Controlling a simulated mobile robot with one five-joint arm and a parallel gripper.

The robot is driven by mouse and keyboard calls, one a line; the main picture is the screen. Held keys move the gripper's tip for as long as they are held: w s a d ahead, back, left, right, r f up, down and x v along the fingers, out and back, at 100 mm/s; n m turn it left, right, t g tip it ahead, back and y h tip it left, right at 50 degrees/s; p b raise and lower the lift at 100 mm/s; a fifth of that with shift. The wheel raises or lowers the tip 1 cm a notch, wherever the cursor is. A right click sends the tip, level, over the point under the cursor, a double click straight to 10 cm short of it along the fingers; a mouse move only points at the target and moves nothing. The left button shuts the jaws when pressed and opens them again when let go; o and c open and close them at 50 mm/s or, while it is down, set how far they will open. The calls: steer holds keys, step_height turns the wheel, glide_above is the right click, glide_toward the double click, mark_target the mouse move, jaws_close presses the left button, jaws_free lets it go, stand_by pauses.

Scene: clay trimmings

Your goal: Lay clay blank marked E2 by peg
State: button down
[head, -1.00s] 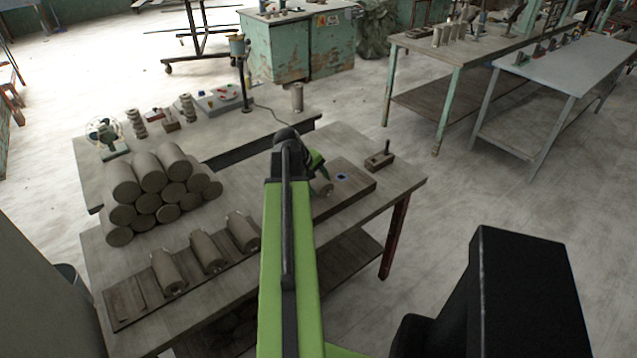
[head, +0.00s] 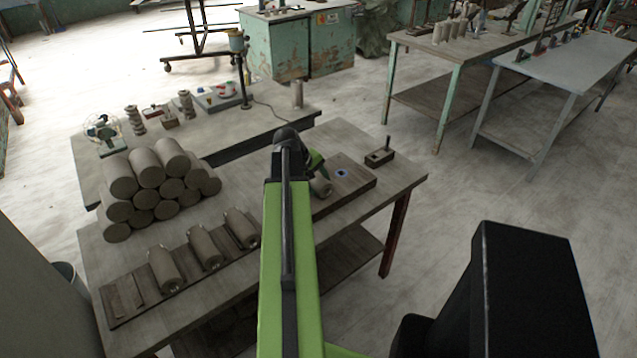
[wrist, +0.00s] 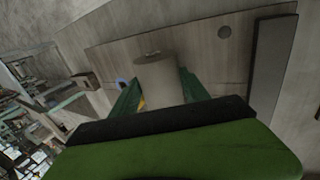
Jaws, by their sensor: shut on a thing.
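My gripper (head: 319,178) is shut on a grey clay blank (head: 321,188), low over the flat board on the near table. In the wrist view the blank (wrist: 155,76) sits between the green fingers. No E2 mark can be read on it. The peg (head: 388,143) stands up from a small dark block (head: 379,158) at the table's right end, apart from the gripper. The block also shows in the wrist view (wrist: 86,80), left of the blank. Whether the blank touches the board is unclear.
The board (head: 362,184) bears a blue mark (head: 342,173) right of the gripper. Bare tabletop (head: 405,175) surrounds the peg block.

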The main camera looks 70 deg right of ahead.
steer(key=shift+f, duration=0.2)
steer(key=shift+c, duration=2.3)
jaws_free()
steer(key=shift+r, duration=0.1)
steer(key=p+v, duration=1.5)
steer(key=v, duration=0.2)
steer(key=shift+r, duration=0.15)
steer(key=shift+s, duration=0.15)
